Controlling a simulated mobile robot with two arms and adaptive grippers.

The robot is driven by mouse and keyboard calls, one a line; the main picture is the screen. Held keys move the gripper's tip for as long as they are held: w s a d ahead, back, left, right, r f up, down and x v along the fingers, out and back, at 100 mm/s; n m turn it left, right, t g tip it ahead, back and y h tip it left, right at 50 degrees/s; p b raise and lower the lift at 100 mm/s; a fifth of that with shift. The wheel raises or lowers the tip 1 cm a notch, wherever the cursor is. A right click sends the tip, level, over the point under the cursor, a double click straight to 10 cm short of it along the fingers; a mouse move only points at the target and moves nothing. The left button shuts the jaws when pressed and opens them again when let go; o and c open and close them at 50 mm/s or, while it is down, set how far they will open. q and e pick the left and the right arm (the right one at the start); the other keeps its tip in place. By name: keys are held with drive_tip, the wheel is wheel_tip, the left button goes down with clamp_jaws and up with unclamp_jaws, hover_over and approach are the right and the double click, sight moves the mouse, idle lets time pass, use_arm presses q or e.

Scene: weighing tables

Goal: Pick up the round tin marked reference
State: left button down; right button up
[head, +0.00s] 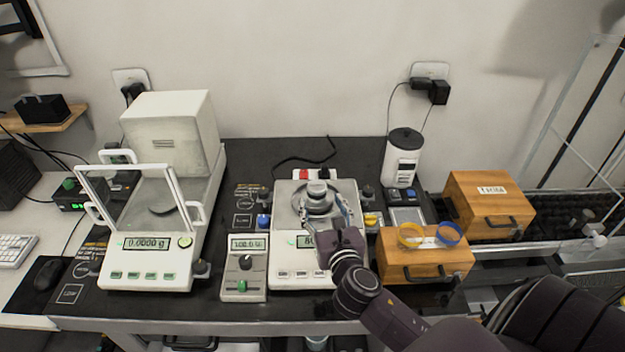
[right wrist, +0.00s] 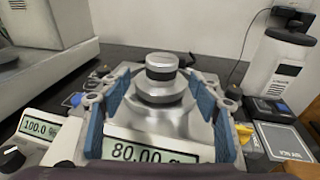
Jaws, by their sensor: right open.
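A round metal piece with a dark-banded, knob-like top (head: 317,188) stands on the pan of the middle balance (head: 290,262). It also shows in the right wrist view (right wrist: 161,67). I can read no "reference" marking on it, so I cannot tell if it is the tin. My right gripper (head: 322,204) is open, and its blue-padded fingers (right wrist: 160,88) stand on either side of the metal piece, with gaps visible. The balance display reads 80.00 in the right wrist view. My left gripper is not in view.
A balance with a draft shield (head: 145,272) stands left, and a small control box (head: 243,277) beside the middle balance. A white canister with black lid (head: 402,160) stands behind right. Wooden boxes (head: 425,268) (head: 490,200) stand right; the nearer bears yellow and blue rings.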

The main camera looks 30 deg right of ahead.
sight(319, 195)
drive_tip(key=shift+w+d, duration=0.1)
drive_tip(key=shift+w, duration=0.25)
drive_tip(key=x, duration=0.3)
drive_tip(key=shift+d+r+p, duration=0.15)
drive_tip(key=shift+p, duration=0.25)
drive_tip(key=x, duration=0.2)
drive_tip(key=shift+w+d, duration=0.1)
drive_tip(key=shift+w, duration=0.15)
drive_tip(key=shift+w+d+f, duration=0.1)
drive_tip(key=shift+w+f, duration=0.15)
drive_tip(key=shift+w, duration=0.05)
drive_tip(key=c, duration=1)
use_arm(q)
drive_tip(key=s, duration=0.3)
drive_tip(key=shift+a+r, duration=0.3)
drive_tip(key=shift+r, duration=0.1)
use_arm(e)
drive_tip(key=c, duration=0.4)
drive_tip(key=shift+r, duration=0.1)
